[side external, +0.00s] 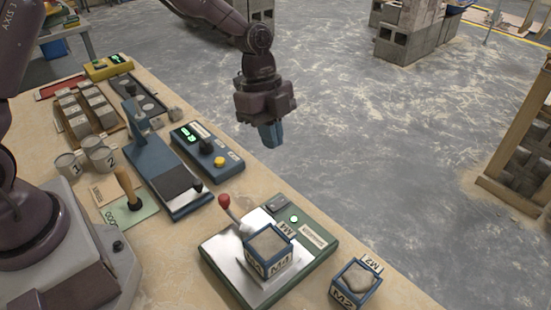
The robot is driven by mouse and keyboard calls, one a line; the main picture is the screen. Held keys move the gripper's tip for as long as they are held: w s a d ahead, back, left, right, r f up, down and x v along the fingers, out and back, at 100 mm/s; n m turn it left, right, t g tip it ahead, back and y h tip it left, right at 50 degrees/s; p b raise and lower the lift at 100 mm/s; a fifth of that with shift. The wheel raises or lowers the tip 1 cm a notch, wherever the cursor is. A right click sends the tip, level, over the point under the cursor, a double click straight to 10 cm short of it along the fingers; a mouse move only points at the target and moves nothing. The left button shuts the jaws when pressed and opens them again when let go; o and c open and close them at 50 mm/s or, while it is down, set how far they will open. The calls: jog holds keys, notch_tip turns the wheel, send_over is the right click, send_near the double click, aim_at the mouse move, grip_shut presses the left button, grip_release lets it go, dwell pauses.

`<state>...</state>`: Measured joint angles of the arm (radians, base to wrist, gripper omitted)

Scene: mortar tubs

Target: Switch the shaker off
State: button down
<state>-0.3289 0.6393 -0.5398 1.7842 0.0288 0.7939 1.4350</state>
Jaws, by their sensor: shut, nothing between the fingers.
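The shaker appears to be the green-based unit (322,240) with a bright metal plate, at the front of the bench. Its lever with a red knob (224,200) stands tilted up to the left. A blue-edged tub marked M4 (268,243) sits on the plate. My gripper (271,138) is shut and empty, its blue fingers pointing down. It hangs in the air above and behind the shaker, apart from it.
A second tub, M2 (357,283), stands right of the shaker. Open floor lies beyond the bench edge.

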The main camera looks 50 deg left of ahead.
jog(key=shift+a+r, duration=0.15)
jog(key=shift+r, duration=0.5)
jog(key=m+y, duration=0.1)
send_over(273, 206)
jog(key=w+d, duration=0.1)
jog(key=w, duration=0.1)
jog(key=shift+a+n+g+y, duration=0.5)
jog(key=shift+a+y, duration=0.05)
jog(key=shift+y, duration=0.65)
jog(key=f, duration=0.4)
jog(key=s+f, duration=0.1)
jog(key=f, duration=0.9)
jog(key=shift+s, duration=0.35)
